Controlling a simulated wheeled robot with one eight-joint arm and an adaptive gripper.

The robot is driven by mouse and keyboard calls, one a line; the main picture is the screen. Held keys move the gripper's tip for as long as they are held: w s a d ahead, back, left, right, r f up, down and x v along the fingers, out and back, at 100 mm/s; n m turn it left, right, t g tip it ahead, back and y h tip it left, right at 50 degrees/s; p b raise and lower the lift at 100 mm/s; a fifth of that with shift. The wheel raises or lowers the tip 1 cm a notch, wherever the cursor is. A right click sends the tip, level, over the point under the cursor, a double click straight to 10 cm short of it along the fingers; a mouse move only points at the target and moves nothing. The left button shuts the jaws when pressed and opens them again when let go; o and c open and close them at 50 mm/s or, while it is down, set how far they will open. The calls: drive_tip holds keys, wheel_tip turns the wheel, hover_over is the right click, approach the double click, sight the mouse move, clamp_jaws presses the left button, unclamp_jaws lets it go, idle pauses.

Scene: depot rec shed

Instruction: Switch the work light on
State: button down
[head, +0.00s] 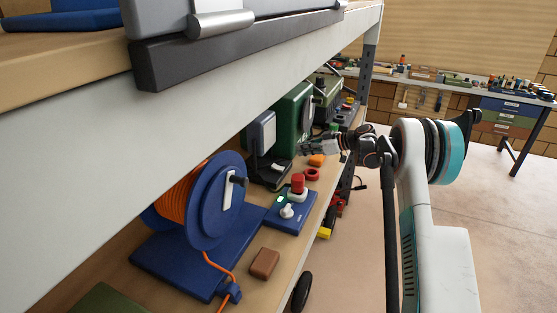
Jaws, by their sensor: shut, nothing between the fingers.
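The thing that looks like the work light (262,133) stands on the shelf in the head view, with a pale grey panel in a dark frame. Its dark base (268,177) carries a small light-coloured part that may be a switch; its setting is too small to tell. I see no glow on the panel. My gripper (304,147) is shut and empty, reaching in from the right. In the picture it is to the right of the lamp and above the base, apparently apart from both. My arm fills the right side.
In front of the lamp is a blue control box (292,214) with a red button and white knob. An upper shelf (190,130) overhangs; a green case (292,115) stands behind.

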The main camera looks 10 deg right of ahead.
drive_tip(key=b, duration=0.1)
hover_over(278, 168)
drive_tip(key=s+d, duration=0.1)
drive_tip(key=d, duration=0.1)
wheel_tip(278, 168, down, 4)
drive_tip(key=shift+a+r, duration=0.1)
drive_tip(key=f, duration=0.1)
drive_tip(key=w+a+f, duration=0.1)
drive_tip(key=f, duration=0.1)
drive_tip(key=shift+a+b, duration=0.1)
drive_tip(key=shift+b, duration=0.25)
drive_tip(key=shift+w+a+f, duration=0.1)
drive_tip(key=shift+a+f, duration=0.1)
drive_tip(key=shift+f, duration=0.25)
drive_tip(key=shift+w+a+f+g+h, duration=0.15)
drive_tip(key=shift+a+f+g+h, duration=0.15)
drive_tip(key=shift+h, duration=0.1)
drive_tip(key=shift+d, duration=0.2)
